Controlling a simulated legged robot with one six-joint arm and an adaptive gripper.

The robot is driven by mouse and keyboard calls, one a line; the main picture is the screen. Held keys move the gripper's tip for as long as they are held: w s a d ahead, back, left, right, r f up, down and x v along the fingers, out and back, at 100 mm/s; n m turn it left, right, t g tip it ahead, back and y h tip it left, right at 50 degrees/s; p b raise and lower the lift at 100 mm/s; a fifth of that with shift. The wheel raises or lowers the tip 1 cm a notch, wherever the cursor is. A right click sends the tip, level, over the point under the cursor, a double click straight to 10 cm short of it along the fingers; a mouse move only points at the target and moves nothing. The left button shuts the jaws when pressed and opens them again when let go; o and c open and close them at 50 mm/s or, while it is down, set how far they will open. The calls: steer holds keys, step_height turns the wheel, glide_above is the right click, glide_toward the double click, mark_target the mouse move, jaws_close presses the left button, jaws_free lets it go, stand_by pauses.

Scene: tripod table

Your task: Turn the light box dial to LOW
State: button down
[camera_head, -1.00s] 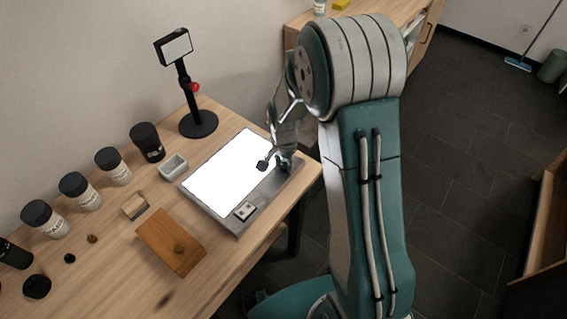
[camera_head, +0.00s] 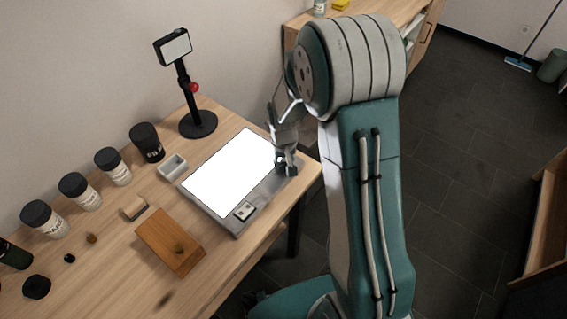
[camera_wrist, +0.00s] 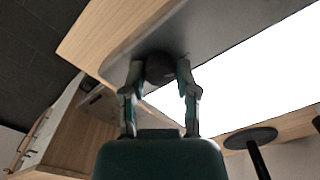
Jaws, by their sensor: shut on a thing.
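The light box (camera_head: 222,182) lies on the table with its white panel brightly lit and a grey control strip along its right side. My gripper (camera_head: 287,168) is at the far right end of that strip. In the wrist view, my gripper (camera_wrist: 160,80) has its two fingers on either side of a dark round dial (camera_wrist: 159,68), shut on it. The dial's markings and pointer are hidden or too small to read. In the head view my fingers cover the dial. A small switch plate (camera_head: 244,211) sits at the near end of the strip.
A phone stand (camera_head: 198,124) stands behind the light box. The table's right edge is close to my gripper.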

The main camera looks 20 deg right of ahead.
mark_target(283, 164)
steer(key=shift+w+r+n, duration=0.1)
steer(key=shift+w+n, duration=0.15)
steer(key=shift+n, duration=0.35)
steer(key=shift+c, duration=1.9)
jaws_free()
step_height(283, 164, up, 12)
steer(key=shift+a, duration=0.1)
steer(key=s+r+t, duration=0.2)
steer(key=s+r, duration=0.5)
steer(key=s, duration=0.3)
steer(key=s+r+m+t, duration=0.1)
steer(key=s+r+t, duration=0.2)
steer(key=s+r, duration=0.4)
steer(key=s, duration=0.4)
steer(key=shift+s+d+r+t, duration=0.2)
steer(key=shift+s+r+t, duration=0.1)
